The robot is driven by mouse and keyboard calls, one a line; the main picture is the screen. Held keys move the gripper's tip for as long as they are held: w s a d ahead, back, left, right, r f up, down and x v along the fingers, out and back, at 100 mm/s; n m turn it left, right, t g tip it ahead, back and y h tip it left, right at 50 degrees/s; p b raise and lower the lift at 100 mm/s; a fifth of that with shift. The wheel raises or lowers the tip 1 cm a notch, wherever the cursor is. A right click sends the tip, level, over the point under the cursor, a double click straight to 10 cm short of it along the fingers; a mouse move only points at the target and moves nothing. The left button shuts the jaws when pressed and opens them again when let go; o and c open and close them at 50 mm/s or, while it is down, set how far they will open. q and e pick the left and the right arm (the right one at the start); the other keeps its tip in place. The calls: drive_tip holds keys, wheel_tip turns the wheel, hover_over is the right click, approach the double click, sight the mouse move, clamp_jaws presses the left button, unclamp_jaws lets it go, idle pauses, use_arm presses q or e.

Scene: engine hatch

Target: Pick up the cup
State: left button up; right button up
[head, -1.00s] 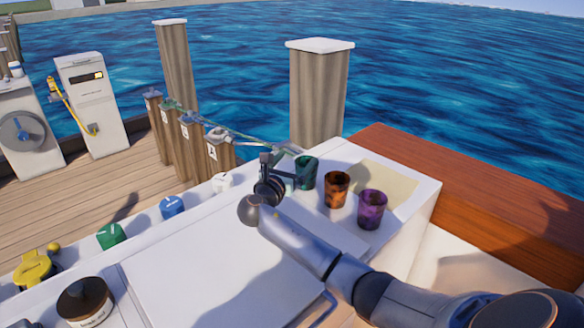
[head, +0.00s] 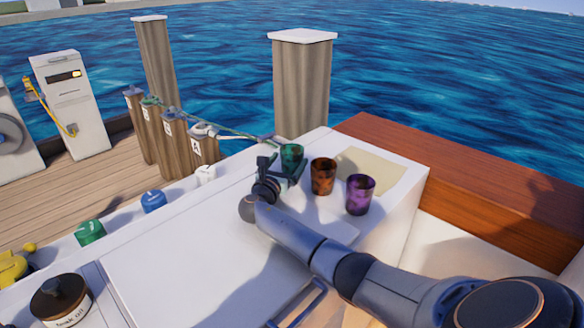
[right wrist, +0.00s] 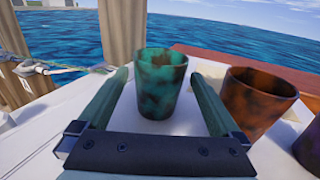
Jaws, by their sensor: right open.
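Three cups stand upright in a row on the white hatch top: a green one (head: 291,156), a brown-orange one (head: 323,176) and a purple one (head: 359,195). My right gripper (head: 283,166) is at the green cup, the leftmost. In the right wrist view the green cup (right wrist: 161,82) stands ahead between the lines of the two open fingers (right wrist: 159,105), and I cannot tell whether either finger touches it. The brown-orange cup (right wrist: 254,100) stands just right of the right finger there. The purple cup (right wrist: 309,150) is cut off at the edge. My left gripper is out of view.
A beige mat (head: 370,172) lies behind the cups. Green (head: 90,231), blue (head: 153,201) and white (head: 205,174) caps line the left edge of the white surface. A dark-lidded jar (head: 60,300) stands at lower left. A wooden ledge (head: 450,195) runs along the right.

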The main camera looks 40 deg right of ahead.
drive_tip(key=shift+x, duration=1.05)
drive_tip(key=shift+a, duration=0.1)
drive_tip(key=c, duration=1.1)
